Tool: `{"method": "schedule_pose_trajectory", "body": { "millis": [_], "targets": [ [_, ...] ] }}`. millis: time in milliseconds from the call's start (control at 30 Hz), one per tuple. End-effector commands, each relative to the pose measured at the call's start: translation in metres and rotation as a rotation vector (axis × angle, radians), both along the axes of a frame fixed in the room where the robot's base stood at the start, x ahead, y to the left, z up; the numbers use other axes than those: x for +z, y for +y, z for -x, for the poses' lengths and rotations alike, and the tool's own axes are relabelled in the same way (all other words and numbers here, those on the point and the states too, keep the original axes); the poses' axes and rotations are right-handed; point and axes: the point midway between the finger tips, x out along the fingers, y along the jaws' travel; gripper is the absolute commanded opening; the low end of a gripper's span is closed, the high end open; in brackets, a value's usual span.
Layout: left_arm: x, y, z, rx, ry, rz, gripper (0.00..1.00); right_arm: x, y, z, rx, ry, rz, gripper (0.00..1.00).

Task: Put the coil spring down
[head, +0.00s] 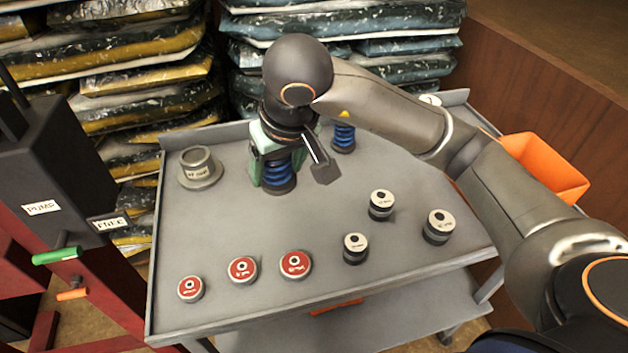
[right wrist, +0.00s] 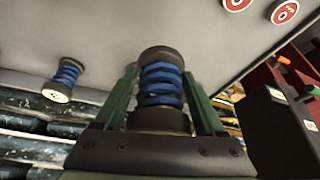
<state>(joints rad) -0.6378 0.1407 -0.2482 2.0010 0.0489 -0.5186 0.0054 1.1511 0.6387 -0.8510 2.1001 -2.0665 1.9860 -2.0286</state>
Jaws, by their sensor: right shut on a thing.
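A blue coil spring with dark end caps (head: 279,176) is upright at the back of the grey cart top. My right gripper (head: 268,172) comes down over it from above, with its green fingers on either side. In the right wrist view the spring (right wrist: 161,85) sits between the two green fingers of the gripper (right wrist: 162,100), which are shut on it. Its lower end is at or very near the cart top; I cannot tell whether it touches. A second blue spring (head: 344,137) stands just behind and to the right, and shows in the right wrist view (right wrist: 65,79). My left gripper is not in view.
The grey cart top (head: 230,220) carries a flanged grey collar (head: 199,168), red-topped discs (head: 242,269) and white-topped cylinders (head: 381,204). An orange bin (head: 546,168) is at right. Stacked bags stand behind. A dark pump box (head: 60,165) with levers stands left.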

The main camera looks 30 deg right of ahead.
Motion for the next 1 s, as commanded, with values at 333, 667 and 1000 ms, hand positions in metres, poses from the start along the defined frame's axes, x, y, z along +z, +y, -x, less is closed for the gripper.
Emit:
{"method": "schedule_pose_trajectory", "body": {
  "millis": [333, 667, 1000],
  "targets": [
    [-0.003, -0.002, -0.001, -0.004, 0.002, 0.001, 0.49, -0.051, -0.053, -0.03, -0.002, -0.002, -0.001, 0.0],
    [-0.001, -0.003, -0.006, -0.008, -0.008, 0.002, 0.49, -0.079, -0.068, -0.039, 0.002, -0.001, -0.001, 0.0],
    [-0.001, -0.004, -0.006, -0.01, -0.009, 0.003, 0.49, -0.101, -0.067, -0.04, 0.002, -0.006, -0.002, 0.0]
  ]
}}
